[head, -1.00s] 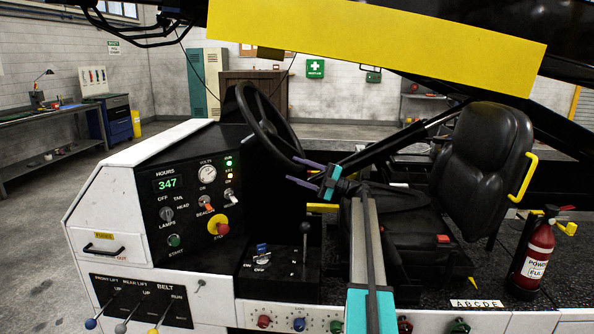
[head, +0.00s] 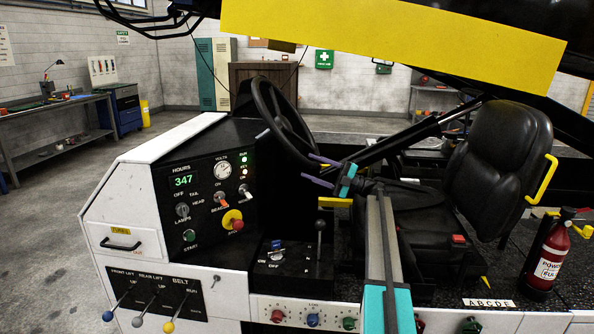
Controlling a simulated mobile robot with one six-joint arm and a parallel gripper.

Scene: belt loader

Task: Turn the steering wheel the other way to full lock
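The black steering wheel (head: 286,130) stands tilted above the dash, left of the seat. My gripper (head: 308,166) is at the lower right end of its rim, coming in from the right. Its two purple fingers point left and are spread apart, one above the other. The rim's lower end shows close to the fingertips. I cannot tell whether the fingers touch the rim or sit around it. The wheel's hub and column are mostly hidden behind the dash and the rim.
The white console (head: 140,190) with gauges, switches and a red stop button (head: 232,220) stands left of the wheel. A black lever (head: 319,248) rises below my gripper. The seat (head: 497,170) is on the right, and a yellow beam (head: 400,45) crosses overhead.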

